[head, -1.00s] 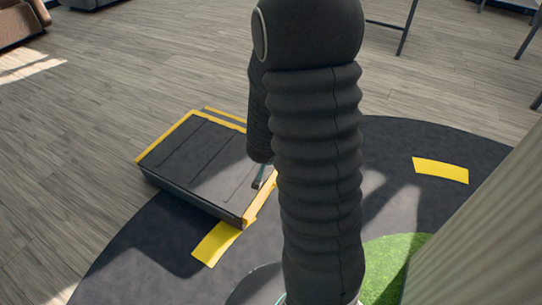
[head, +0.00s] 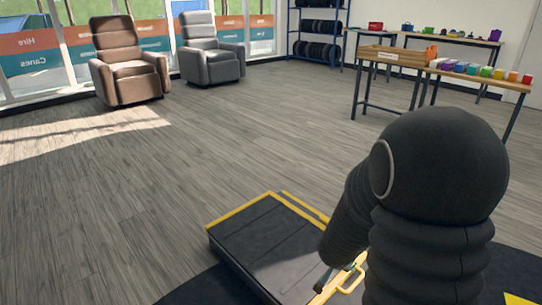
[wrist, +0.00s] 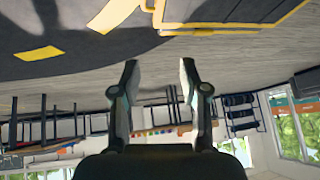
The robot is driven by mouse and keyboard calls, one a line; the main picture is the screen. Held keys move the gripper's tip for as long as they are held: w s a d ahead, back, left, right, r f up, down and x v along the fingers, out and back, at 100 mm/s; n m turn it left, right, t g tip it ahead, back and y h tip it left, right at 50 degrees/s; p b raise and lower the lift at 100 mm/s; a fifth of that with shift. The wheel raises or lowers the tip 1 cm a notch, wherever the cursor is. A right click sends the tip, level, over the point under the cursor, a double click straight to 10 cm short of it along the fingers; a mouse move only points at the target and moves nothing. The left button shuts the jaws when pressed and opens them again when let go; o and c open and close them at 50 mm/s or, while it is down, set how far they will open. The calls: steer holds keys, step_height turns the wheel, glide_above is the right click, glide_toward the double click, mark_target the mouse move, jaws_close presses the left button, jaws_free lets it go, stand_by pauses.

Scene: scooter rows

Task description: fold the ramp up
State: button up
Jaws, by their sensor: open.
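The ramp (head: 268,240) is a dark panel with yellow edges, lying low on the floor in the head view. A yellow loop handle (head: 352,280) shows at its near right edge, partly hidden by my arm. My gripper (head: 324,280) is beside that edge, mostly hidden behind my arm there. In the wrist view, which looks upside down, my gripper (wrist: 159,66) is open with nothing between its fingers. The yellow handle (wrist: 186,30) lies just beyond the fingertips and appears apart from them.
A dark round mat (head: 190,288) lies under the ramp. A brown armchair (head: 130,70) and a grey armchair (head: 210,50) stand far back. A table with coloured items (head: 478,70) is at back right. The wooden floor left of the ramp is clear.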

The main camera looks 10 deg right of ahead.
steer(key=s+a+r+n+g+y, duration=0.1)
steer(key=s+a+r+n+y, duration=0.15)
steer(key=a, duration=0.45)
steer(key=s+a+r+n+g+y, duration=0.1)
steer(key=s+a+n+y, duration=0.1)
steer(key=s+a+y, duration=0.3)
steer(key=s+r+n+t+h, duration=0.1)
steer(key=s+r+n, duration=0.1)
steer(key=s+r, duration=0.4)
steer(key=s+a+r+n+t+h, duration=0.1)
steer(key=s+r, duration=0.5)
steer(key=r, duration=0.6)
steer(key=shift+a+r+n+h, duration=0.2)
steer(key=shift+n+h, duration=0.35)
steer(key=shift+n, duration=0.6)
steer(key=shift+d+f, duration=0.1)
